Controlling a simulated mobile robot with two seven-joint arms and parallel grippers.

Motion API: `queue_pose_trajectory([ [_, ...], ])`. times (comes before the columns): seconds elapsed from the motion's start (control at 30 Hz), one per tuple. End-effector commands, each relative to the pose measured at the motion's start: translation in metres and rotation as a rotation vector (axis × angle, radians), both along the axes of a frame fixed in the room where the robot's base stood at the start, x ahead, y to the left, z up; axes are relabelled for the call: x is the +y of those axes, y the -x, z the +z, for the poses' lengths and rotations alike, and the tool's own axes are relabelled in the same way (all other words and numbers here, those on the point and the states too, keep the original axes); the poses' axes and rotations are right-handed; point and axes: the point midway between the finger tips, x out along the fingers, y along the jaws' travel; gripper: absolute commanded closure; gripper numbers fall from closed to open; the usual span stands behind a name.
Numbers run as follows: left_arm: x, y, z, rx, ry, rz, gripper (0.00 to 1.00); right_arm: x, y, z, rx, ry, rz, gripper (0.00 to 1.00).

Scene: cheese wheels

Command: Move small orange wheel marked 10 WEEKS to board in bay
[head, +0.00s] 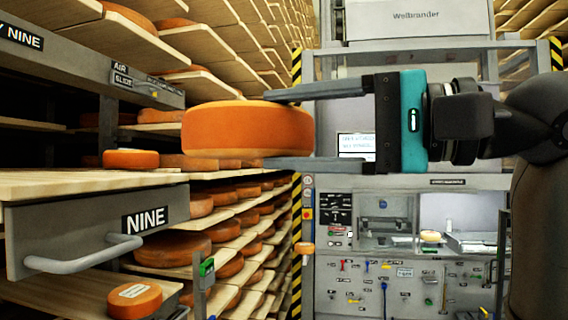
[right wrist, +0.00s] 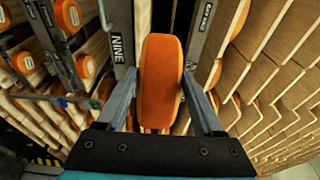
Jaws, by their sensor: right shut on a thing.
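My right gripper (head: 275,130) comes in from the right and is shut on an orange cheese wheel (head: 225,128), one finger above it and one below. The held wheel is level, in front of the shelves and above the right end of the bay NINE board (head: 80,183). In the right wrist view the wheel (right wrist: 160,85) sits between the two fingers (right wrist: 160,100). No 10 WEEKS marking shows on it. A smaller orange wheel (head: 130,159) rests on a board behind. Another wheel with a white label (head: 134,298) lies on a lower board; its text is unreadable. My left gripper is not in view.
A grey front with a NINE label (head: 156,217) and a bar handle (head: 85,255) juts out at left. Shelves with several wheels (head: 200,205) run back behind it. A grey machine (head: 400,260) with hazard-striped posts stands behind at right.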

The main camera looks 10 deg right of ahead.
Motion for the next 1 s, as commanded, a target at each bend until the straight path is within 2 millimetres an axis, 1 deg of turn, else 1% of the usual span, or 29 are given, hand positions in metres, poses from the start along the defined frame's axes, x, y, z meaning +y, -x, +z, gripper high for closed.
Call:
queue_pose_trajectory([
  [0.03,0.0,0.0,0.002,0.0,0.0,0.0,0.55,-0.001,0.003,0.008,-0.011,-0.008,0.0,1.0],
  [0.27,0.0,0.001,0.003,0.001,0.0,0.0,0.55,0.006,0.004,0.009,-0.009,-0.009,0.005,1.0],
  [1.0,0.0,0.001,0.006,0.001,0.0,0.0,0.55,0.064,-0.018,0.01,-0.01,-0.01,0.005,1.0],
])
